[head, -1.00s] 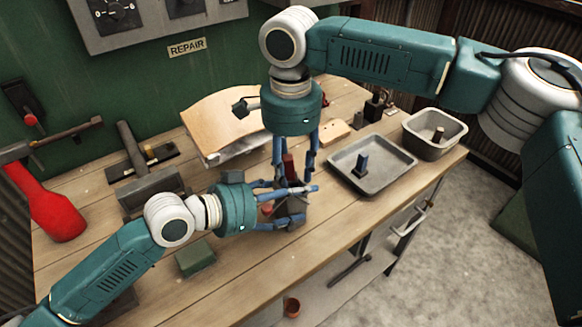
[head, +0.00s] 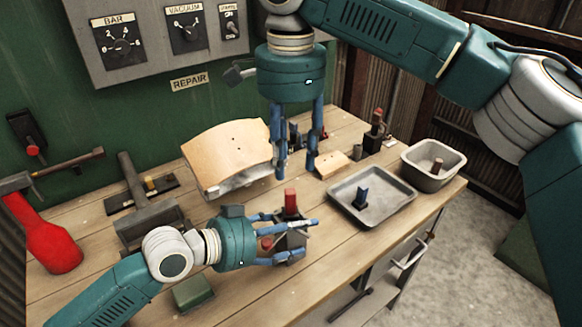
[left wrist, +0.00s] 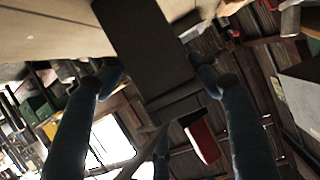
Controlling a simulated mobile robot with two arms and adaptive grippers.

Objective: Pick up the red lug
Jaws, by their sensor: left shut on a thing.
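The red lug (head: 290,201) stands upright on top of a dark grey block (head: 291,240) near the middle of the bench. My left gripper (head: 290,239) is shut on that block from the left. In the left wrist view, the dark block (left wrist: 148,45) fills the gap between the fingers, and the red lug (left wrist: 204,141) shows below it. My right gripper (head: 297,167) points down above and behind the lug. Its fingers are apart, with nothing between them, and it does not touch the lug. A smaller reddish piece (head: 266,243) shows between the left fingers.
A curved wooden panel (head: 225,155) stands at the back. A green block (head: 193,293) sits near the front. The front right bench is clear.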

